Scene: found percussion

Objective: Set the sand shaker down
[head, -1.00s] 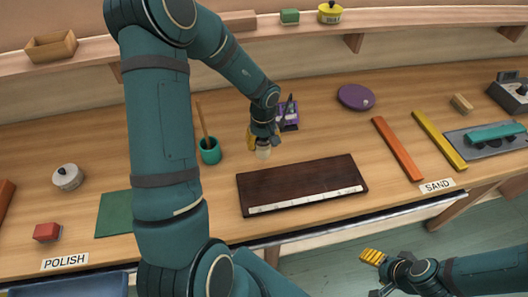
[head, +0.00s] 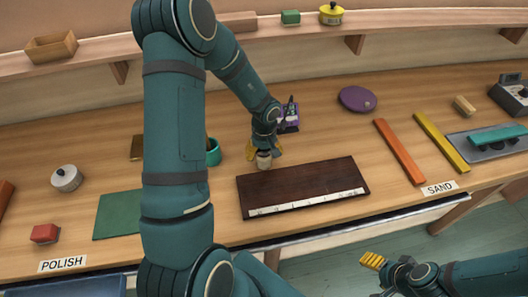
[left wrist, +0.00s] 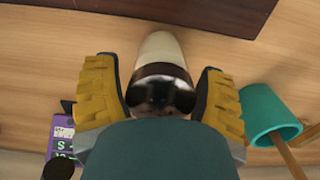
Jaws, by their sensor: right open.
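The sand shaker (head: 264,161), with a cream end and a dark band, is at the left end of the dark wooden board, just beyond its back corner. The left wrist view shows the shaker (left wrist: 161,58) between the yellow fingers of my left gripper (left wrist: 160,92). Strips of bench show between it and both fingertips, so the gripper looks open around it. In the head view my left gripper (head: 264,151) is low over the bench; the shaker's upper part is hidden. My right gripper (head: 372,275) is open and empty, in front of the bench.
The dark board (head: 290,182) with a pale strip lies close by. A teal cup (head: 213,152) stands left, partly behind my arm. A purple device (head: 289,118) stands behind the gripper. A purple disc (head: 357,99), an orange bar (head: 399,151) and a yellow bar (head: 440,140) lie right.

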